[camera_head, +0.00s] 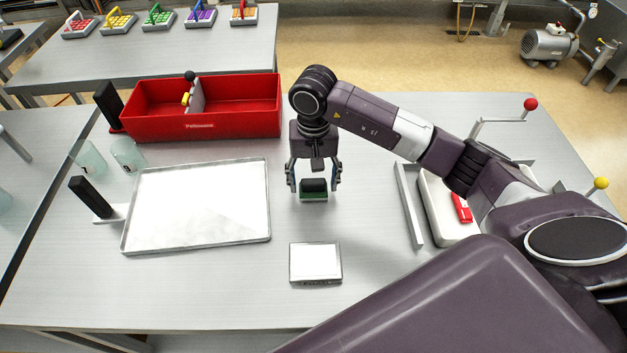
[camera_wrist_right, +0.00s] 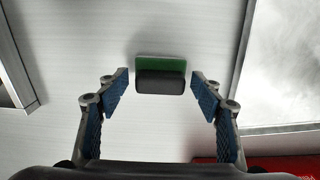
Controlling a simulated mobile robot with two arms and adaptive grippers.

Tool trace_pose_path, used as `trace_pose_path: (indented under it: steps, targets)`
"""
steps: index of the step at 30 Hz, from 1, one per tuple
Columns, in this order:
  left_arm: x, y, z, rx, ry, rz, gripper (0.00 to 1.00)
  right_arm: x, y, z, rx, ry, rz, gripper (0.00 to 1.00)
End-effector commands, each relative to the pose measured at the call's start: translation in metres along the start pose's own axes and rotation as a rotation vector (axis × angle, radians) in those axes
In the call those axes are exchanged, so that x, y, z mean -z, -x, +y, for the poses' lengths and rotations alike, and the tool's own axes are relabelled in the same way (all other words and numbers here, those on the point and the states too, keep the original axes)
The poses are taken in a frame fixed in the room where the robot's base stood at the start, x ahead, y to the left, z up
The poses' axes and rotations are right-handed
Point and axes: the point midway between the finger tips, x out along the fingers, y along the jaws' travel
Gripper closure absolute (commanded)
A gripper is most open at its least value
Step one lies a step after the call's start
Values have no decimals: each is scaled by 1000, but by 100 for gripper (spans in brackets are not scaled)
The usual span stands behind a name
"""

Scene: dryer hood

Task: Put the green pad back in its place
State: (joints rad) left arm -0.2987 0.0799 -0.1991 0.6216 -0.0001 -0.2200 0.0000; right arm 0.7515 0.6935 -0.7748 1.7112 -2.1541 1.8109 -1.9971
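The green pad (camera_head: 313,198) has a black handle on top and lies on the metal table, near its middle. In the wrist view, the green pad (camera_wrist_right: 161,61) shows behind its dark rounded handle (camera_wrist_right: 160,82). My right gripper (camera_head: 314,181) points down over the pad, with one finger on each side of the handle. In the wrist view, a gap shows between each blue-padded finger and the handle. The right gripper is open and holds nothing. My left gripper is out of view.
A small white-topped tray (camera_head: 315,263) is nearer me. A large metal tray (camera_head: 262,236) lies left, with a red bin (camera_head: 235,123) behind it. A metal rail (camera_head: 408,207) and a white tray (camera_head: 432,205) holding a red item (camera_head: 461,208) are right.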

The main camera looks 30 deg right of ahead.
Motion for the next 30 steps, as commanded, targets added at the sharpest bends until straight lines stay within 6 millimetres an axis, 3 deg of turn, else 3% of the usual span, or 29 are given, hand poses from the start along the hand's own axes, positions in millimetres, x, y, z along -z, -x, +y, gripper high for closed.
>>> trace_pose_path:
  steps: [8,10,22,30]
  targets:
    - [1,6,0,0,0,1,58,0,5,0,0,-1,-1,40]
    - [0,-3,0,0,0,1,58,2,11,-1,2,1,5,40]
    - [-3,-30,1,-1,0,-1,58,2,95,-1,3,0,6,40]
    - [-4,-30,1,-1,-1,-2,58,0,120,0,0,-1,1,40]
